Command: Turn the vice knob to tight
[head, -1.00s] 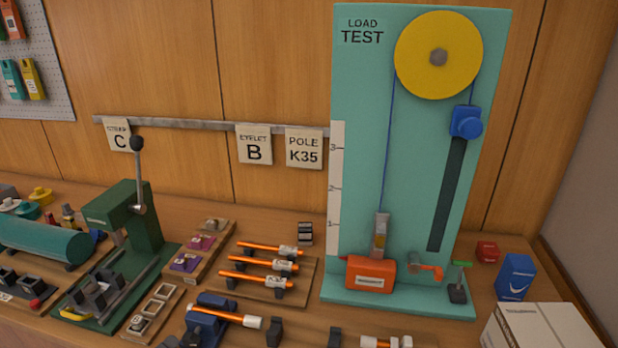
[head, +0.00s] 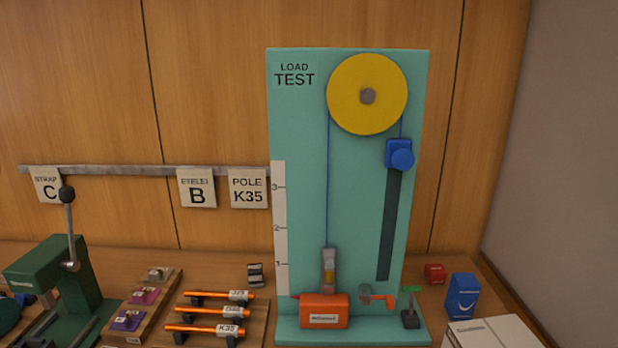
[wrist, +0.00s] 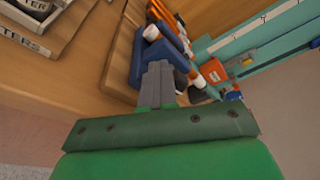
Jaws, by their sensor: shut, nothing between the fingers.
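The blue vice (wrist: 177,58) shows in the wrist view, just past my fingertips, with an orange pole lying along it. My gripper (wrist: 158,68) is shut, its grey fingers together and empty. The fingertips overlap the vice in the picture; I cannot tell whether they touch it. The vice knob cannot be made out; my fingers may cover it. Neither the vice nor my gripper is in the head view.
The teal load test board (head: 348,205) stands at the back, with an orange box (head: 324,311) at its foot. A green press (head: 58,275) and a rack of orange poles (head: 205,313) are left of it. A white box (head: 492,333) is at front right.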

